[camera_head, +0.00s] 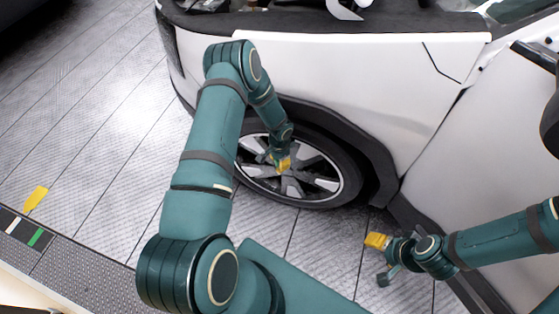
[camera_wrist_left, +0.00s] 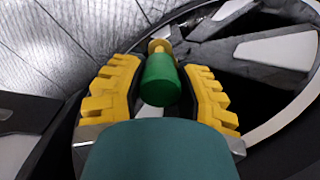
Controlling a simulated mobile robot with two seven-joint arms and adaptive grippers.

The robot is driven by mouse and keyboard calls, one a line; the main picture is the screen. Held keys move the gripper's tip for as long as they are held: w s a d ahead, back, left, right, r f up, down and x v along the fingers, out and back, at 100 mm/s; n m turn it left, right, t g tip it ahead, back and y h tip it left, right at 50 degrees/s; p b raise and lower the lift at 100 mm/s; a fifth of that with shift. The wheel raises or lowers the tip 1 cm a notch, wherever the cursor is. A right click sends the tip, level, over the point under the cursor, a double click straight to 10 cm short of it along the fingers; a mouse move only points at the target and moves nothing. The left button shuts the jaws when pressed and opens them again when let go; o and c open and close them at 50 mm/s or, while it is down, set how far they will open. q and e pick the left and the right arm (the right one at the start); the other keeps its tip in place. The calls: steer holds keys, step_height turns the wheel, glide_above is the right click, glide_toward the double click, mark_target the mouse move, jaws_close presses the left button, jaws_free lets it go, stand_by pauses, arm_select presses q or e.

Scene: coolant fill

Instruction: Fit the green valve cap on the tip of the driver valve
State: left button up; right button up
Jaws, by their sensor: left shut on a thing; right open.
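The green valve cap (camera_wrist_left: 160,80) sits between the yellow fingers of my left gripper (camera_wrist_left: 163,88), which is shut on it. A brass-coloured part (camera_wrist_left: 159,46), likely the valve, shows right at the cap's far end, in line with it. I cannot tell whether the cap is on its tip or only close to it. In the head view my left gripper (camera_head: 283,163) is at the front wheel (camera_head: 322,184), and it hides the cap and valve there. My right gripper (camera_head: 380,259) is open and empty, low at the right, away from the wheel.
The white car body (camera_head: 340,70) rises above the wheel, with a dark arch around the tyre. Wheel spokes (camera_wrist_left: 280,50) lie close to my left gripper. A yellow marking (camera_head: 36,198) lies at the far left.

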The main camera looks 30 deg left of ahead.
arm_select(q)
steer(key=shift+f, duration=1.4)
steer(key=shift+f, duration=0.1)
steer(key=shift+c, duration=0.2)
steer(key=shift+f, duration=0.15)
steer(key=shift+c, duration=0.8)
steer(key=o, duration=1)
step_height(320, 180, up, 12)
steer(key=shift+r, duration=0.1)
